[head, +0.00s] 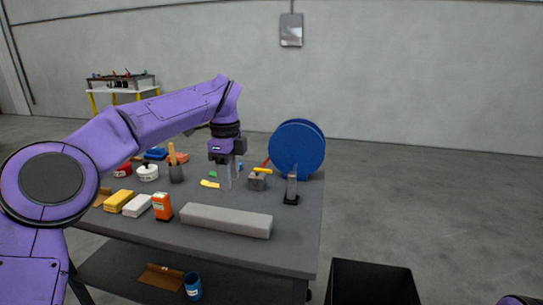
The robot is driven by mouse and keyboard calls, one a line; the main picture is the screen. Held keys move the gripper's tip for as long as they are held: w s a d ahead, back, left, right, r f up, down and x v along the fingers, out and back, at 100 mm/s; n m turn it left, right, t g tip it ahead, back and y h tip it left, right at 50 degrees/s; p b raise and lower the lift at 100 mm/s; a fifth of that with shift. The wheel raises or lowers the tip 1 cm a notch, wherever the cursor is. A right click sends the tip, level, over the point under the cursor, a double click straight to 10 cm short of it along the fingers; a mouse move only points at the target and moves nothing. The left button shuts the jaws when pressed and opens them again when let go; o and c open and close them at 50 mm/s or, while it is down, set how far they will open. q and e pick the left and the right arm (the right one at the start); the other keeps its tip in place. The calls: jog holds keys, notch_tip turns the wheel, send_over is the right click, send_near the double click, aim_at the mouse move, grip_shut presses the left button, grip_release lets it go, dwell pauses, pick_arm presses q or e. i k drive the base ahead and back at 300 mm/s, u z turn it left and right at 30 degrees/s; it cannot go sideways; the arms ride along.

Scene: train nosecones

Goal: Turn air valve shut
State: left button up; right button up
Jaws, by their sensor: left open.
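The air valve (257,183) is a small grey block with a yellow handle (262,171) on top, standing on the table in front of the blue disc. The handle points toward the right. My left gripper (225,183) is open and points down just left of the valve, apart from it in the picture. Its fingers look empty. Only a small purple part of my right arm shows at the bottom right corner; its gripper is out of view.
A large blue disc (297,150) stands behind the valve. A dark stand (291,190) is to its right. A long grey block (226,220) lies in front. Sponges, an orange container (162,206) and a pot (176,173) crowd the left. A black bin (372,284) stands right of the table (255,255).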

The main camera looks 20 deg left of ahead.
aim_at(257, 171)
jog(key=i, duration=0.9)
